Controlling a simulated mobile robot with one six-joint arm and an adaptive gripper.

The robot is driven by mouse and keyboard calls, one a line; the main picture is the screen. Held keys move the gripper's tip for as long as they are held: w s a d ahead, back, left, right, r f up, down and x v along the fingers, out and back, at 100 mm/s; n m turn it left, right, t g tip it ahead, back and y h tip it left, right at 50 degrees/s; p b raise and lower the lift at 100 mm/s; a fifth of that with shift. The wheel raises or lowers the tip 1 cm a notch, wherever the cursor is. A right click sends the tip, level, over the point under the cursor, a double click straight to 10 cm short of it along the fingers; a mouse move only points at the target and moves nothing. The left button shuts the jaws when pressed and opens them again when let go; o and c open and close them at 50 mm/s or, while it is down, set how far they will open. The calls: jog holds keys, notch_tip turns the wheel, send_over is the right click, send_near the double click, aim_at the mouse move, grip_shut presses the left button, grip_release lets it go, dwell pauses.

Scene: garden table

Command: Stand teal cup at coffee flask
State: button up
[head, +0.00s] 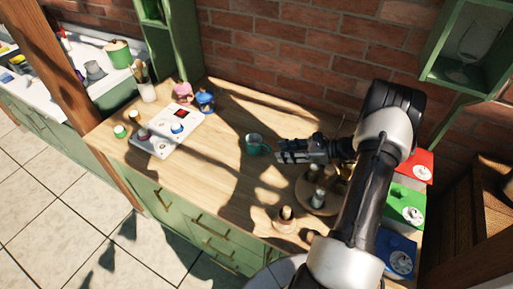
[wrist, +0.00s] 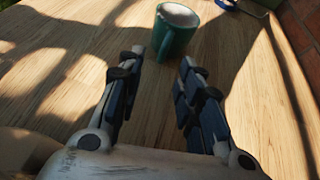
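The teal cup (head: 253,144) stands upright on the wooden tabletop in the head view, just left of my gripper (head: 280,152). In the wrist view the teal cup (wrist: 174,40) is ahead of my gripper (wrist: 164,63), beyond the fingertips. Its rim and pale inside show. The two fingers are spread apart with bare wood between them. I cannot tell which thing is the coffee flask; it may be hidden by my arm or be among the small items on the round tray (head: 305,190).
A white panel (head: 158,143) with small cups lies at the left of the table, with pink (head: 183,92) and blue (head: 205,101) items behind it. Red (head: 416,166), green (head: 404,206) and blue (head: 396,254) boxes line the right end. Wood left of the cup is clear.

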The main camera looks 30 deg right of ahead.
aim_at(273, 157)
jog(key=b+x, duration=0.1)
jog(key=x, duration=0.4)
jog(key=shift+w+d+b, duration=0.1)
jog(key=shift+b, duration=0.25)
grip_shut()
